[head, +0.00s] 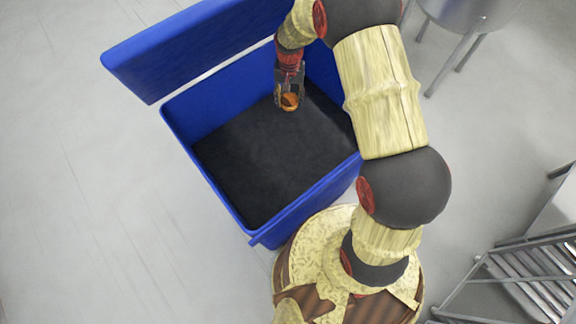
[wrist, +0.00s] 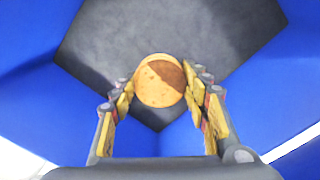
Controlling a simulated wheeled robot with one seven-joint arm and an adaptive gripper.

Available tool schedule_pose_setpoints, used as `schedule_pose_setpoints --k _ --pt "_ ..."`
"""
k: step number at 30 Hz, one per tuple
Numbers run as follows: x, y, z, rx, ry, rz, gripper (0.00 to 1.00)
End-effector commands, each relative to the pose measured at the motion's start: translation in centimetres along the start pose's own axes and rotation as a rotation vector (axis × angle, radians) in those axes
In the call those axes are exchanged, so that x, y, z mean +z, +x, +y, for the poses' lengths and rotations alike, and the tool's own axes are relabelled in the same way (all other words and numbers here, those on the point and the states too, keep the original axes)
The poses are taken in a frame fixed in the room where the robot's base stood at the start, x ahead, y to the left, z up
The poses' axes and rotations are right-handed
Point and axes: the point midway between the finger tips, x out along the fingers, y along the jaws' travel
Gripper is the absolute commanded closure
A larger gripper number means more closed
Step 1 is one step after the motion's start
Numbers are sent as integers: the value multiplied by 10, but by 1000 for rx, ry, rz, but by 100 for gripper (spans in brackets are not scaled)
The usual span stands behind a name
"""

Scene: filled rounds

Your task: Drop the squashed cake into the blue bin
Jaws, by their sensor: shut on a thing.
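The squashed cake (wrist: 158,80) is a small round golden-orange piece with a darker brown patch on its upper right. It sits between the fingers of my gripper (wrist: 163,92), which is shut on it. In the head view the cake (head: 289,101) shows as a small orange shape at the tip of my gripper (head: 289,97). The blue bin (head: 182,125) stands open with a dark floor inside. My gripper is over the bin's opening, toward its far side. The wrist view looks down into the bin, with blue walls (wrist: 30,100) around the dark floor.
The bin's blue lid (head: 185,45) is swung open at the back. A grey stool or table with metal legs (head: 466,15) stands at the upper right. A metal rack or step (head: 530,270) is at the lower right. The pale floor (head: 70,200) at the left is clear.

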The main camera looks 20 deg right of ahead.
Motion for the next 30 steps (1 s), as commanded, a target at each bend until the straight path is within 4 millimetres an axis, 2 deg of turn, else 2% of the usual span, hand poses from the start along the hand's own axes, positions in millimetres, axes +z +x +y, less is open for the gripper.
schedule_pose_setpoints --k 1,6,16,17,27,30 --pt "0 9 0 0 0 0 65" --pt "0 23 0 0 0 0 65" --pt "0 26 0 0 0 1 65" --pt "0 26 0 0 -1 1 52" --pt "0 26 0 0 0 0 33" --pt "0 26 0 0 0 0 33"
